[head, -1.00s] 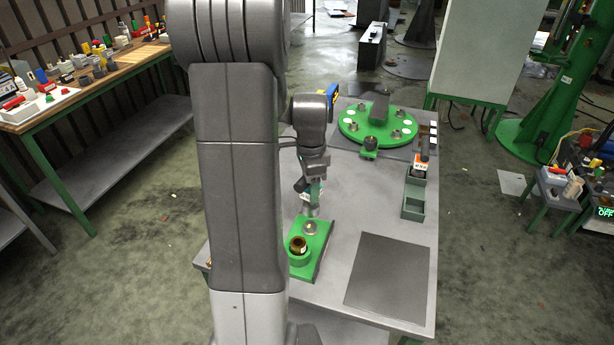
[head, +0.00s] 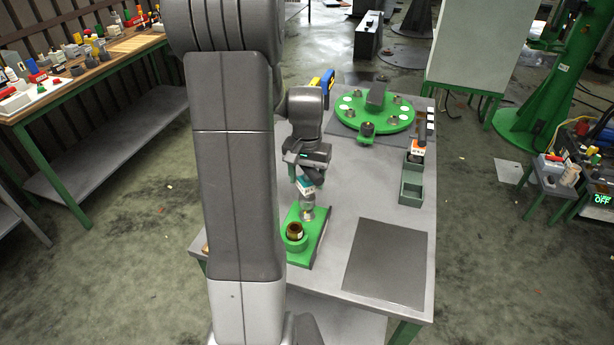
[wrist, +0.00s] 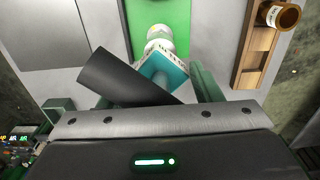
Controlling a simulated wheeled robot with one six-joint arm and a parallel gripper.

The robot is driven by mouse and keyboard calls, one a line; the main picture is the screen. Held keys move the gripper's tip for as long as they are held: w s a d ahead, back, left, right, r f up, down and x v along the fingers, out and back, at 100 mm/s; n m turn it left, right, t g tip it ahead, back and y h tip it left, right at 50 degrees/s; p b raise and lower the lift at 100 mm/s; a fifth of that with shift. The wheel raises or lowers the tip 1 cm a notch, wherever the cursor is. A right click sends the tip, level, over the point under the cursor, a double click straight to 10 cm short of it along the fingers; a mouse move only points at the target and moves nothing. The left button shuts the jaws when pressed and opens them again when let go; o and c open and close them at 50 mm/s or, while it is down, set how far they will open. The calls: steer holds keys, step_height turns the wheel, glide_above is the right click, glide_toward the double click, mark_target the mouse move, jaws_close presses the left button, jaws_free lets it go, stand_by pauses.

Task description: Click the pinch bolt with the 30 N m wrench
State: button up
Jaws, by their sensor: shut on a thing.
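My gripper (head: 306,172) is shut on a tool with a teal and white block (head: 306,185), which I take for the wrench. In the wrist view, a dark cylinder (wrist: 125,80) lies slantwise between the green fingers, and the teal block (wrist: 165,72) sits beyond it. A round metal piece (head: 308,213) stands on the green fixture plate (head: 305,250) right below the tool. I cannot tell whether they touch. The pinch bolt cannot be made out, and the label on the block is not readable.
A green turntable (head: 350,122) stands at the table's back. Green-grey bins (head: 411,190) are on the right. A dark mat (head: 387,263) lies clear at front right. The wrist view shows a wooden tray (wrist: 250,70).

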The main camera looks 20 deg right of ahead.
steer(key=n, duration=0.6)
steer(key=shift+f, duration=0.2)
steer(key=n, duration=0.6)
steer(key=shift+f+n+b, duration=0.2)
steer(key=shift+n+b, duration=0.1)
steer(key=shift+n, duration=0.1)
steer(key=shift+s+d, duration=0.1)
steer(key=shift+s, duration=0.05)
steer(key=shift+f+b, duration=0.3)
steer(key=shift+f, duration=0.05)
stand_by(0.4)
steer(key=shift+f+b, duration=0.95)
steer(key=shift+f, duration=0.4)
